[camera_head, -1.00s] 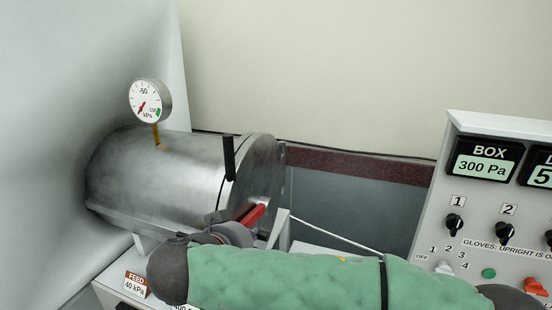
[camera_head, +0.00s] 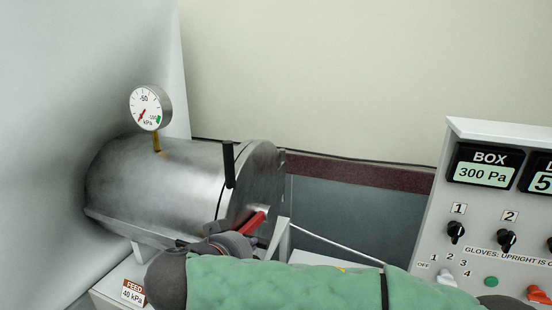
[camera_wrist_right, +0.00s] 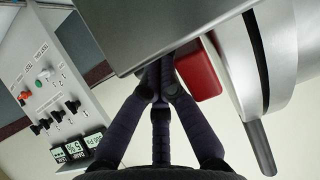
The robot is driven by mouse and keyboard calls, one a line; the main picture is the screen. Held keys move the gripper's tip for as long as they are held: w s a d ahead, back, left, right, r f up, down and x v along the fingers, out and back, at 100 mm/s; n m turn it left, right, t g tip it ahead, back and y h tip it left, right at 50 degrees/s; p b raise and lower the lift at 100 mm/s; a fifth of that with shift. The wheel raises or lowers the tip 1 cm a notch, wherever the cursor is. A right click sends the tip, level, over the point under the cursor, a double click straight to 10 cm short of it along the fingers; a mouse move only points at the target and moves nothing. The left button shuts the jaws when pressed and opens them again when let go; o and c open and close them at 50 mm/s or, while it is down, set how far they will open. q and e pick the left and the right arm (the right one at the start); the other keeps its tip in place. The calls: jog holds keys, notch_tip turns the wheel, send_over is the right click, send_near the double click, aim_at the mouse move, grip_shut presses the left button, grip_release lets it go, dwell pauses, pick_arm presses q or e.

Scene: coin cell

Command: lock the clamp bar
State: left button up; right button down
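A grey metal cylinder (camera_head: 160,190) lies on its side with a round door (camera_head: 262,180) at its right end. A red bar (camera_head: 252,222), which looks like the clamp bar's grip, sticks out low on the door; a red block also shows in the right wrist view (camera_wrist_right: 200,72). A black handle (camera_head: 229,165) stands upright at the door's rim. My right gripper (camera_head: 232,243) is right at the red bar. In the wrist view its dark fingers (camera_wrist_right: 160,82) come together beside the red block; a grey metal plate partly hides the tips. I see nothing held between them. My left gripper is out of view.
A dial gauge (camera_head: 150,107) rises from the cylinder's top. A control panel (camera_head: 480,235) with knobs and displays stands at the right. A white rod (camera_head: 330,243) slopes beside the door. My green-sleeved right arm covers the foreground.

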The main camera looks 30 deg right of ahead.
jog(key=shift+f, duration=0.85)
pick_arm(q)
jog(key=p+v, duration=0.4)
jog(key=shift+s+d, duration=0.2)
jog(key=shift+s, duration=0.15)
pick_arm(e)
jog(key=s+a+r, duration=0.2)
jog(key=r, duration=0.3)
jog(key=s+a+r, duration=0.2)
jog(key=a+r, duration=0.1)
jog(key=r, duration=0.3)
jog(key=shift+r, duration=0.2)
jog(key=shift+s, duration=0.1)
